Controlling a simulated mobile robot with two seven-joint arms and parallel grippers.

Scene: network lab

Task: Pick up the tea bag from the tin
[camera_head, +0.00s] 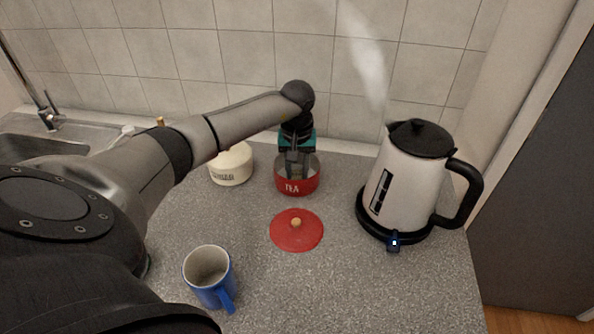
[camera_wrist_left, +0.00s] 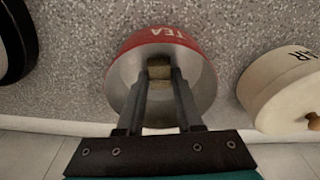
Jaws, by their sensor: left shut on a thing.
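The red tea tin (camera_head: 297,184) stands open on the counter near the back wall, marked TEA. It also shows in the left wrist view (camera_wrist_left: 190,47), with its inside visible. My left gripper (camera_head: 296,172) points down into the tin. In the left wrist view its fingers (camera_wrist_left: 161,80) are shut on a small tan tea bag (camera_wrist_left: 159,68) inside the tin. In the head view the tea bag is hidden by the gripper and the tin wall. My right gripper is not in view.
The tin's red lid (camera_head: 296,231) lies in front of it. A cream sugar pot (camera_head: 231,166) stands to the left, and a steaming kettle (camera_head: 405,175) to the right. A blue mug (camera_head: 211,280) stands at the front left. The front right counter is clear.

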